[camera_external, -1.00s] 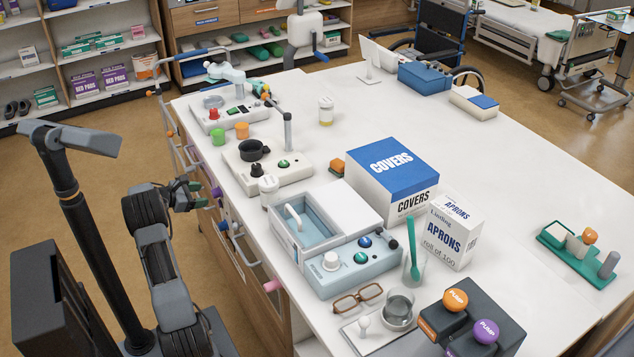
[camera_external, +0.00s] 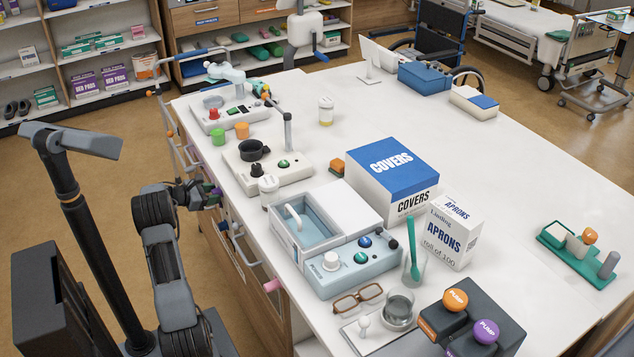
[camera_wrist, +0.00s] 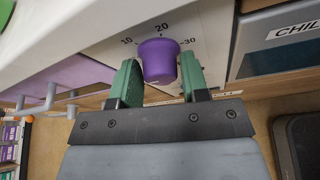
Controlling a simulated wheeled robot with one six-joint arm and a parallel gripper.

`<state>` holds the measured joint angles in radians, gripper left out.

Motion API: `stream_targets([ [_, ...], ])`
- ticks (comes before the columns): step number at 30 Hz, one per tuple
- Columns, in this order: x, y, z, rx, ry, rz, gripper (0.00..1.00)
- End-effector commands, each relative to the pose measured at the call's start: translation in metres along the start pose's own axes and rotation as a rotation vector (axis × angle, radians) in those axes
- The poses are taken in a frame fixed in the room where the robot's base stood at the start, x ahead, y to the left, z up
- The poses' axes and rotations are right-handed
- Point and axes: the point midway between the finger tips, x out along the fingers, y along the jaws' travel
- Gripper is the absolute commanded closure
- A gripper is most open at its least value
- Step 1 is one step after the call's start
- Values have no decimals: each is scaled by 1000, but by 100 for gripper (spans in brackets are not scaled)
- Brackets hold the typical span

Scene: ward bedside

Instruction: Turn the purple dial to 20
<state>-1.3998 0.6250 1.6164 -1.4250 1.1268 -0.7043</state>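The purple dial (camera_wrist: 158,62) is on the front face of the counter in the wrist view. A printed scale (camera_wrist: 161,28) above it reads 10, 20 and 30, with 20 at the top centre. I cannot make out a pointer mark on the dial. My gripper (camera_wrist: 158,75) has one green finger on each side of the dial, and slim gaps seem to remain. Whether either finger touches it is unclear. In the external view my gripper (camera_external: 207,195) is at the counter's left front side, and the dial is hidden behind it.
A purple panel (camera_wrist: 70,85) and grey rail handles lie left of the dial in the wrist view. A grey labelled bin (camera_wrist: 280,45) is close on the right. In the external view a pink knob (camera_external: 272,286) sits lower along the same front, below the white countertop (camera_external: 480,160).

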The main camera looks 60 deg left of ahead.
Motion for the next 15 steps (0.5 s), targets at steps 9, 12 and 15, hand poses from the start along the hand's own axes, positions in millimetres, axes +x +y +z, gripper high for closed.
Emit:
stream_targets([
  [9,0,0,0,0,0,0,89],
  [12,0,0,0,3,0,1,89],
  [15,0,-1,-1,18,0,7,89],
])
